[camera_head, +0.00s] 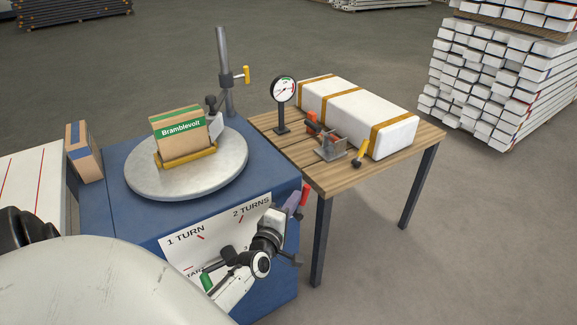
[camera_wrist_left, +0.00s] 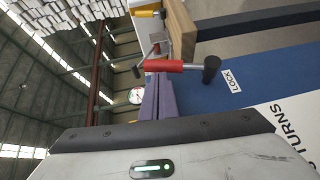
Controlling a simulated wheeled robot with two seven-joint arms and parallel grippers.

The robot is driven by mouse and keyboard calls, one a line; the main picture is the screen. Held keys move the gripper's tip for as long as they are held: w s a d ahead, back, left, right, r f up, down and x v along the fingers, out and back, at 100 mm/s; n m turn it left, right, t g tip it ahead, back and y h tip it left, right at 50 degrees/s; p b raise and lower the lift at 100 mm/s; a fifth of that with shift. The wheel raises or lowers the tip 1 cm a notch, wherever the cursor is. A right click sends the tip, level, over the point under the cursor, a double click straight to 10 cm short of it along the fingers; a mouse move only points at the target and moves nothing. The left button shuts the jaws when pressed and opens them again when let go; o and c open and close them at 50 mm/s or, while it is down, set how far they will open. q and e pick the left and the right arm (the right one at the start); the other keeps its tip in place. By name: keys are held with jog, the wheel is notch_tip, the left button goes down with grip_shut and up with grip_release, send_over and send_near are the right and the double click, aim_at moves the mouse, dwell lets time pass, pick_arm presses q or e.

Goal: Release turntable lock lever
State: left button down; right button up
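The lock lever is a red-handled rod (camera_wrist_left: 166,66) in the left wrist view, with a black pivot (camera_wrist_left: 211,69) by a white LOCK label (camera_wrist_left: 232,81) on the blue cabinet. Its red grip also shows in the head view (camera_head: 305,192) at the cabinet's right corner. My left gripper (camera_head: 293,203) is beside this grip. Its purple fingers (camera_wrist_left: 158,94) lie close together, shut, with their tips at the grip's edge. I cannot tell whether they touch it. The round grey turntable (camera_head: 150,188) on the cabinet carries a Bramblevolt box (camera_head: 181,140). My right gripper is out of view.
The blue cabinet (camera_head: 115,222) has a turns panel (camera_head: 190,252) and a green-handled crank (camera_head: 207,282) near my left arm. A wooden table (camera_head: 330,180) stands right, with a gauge (camera_head: 283,90) and white strapped package (camera_head: 350,110).

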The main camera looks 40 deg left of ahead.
pick_arm(q)
jog(key=shift+w+d+r, duration=0.15)
jog(key=shift+w, duration=0.55)
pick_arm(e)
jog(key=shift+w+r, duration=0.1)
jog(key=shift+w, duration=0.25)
pick_arm(q)
jog(key=shift+w+d+r, duration=0.15)
jog(key=shift+w+r, duration=0.05)
jog(key=s+d+r+p, duration=0.1)
jog(key=s+r, duration=0.1)
jog(key=s, duration=0.4)
jog(key=s+r+p, duration=0.2)
jog(key=s, duration=0.4)
jog(key=shift+s+d+r, duration=0.2)
jog(key=shift+d+r, duration=0.15)
jog(key=shift+r, duration=0.05)
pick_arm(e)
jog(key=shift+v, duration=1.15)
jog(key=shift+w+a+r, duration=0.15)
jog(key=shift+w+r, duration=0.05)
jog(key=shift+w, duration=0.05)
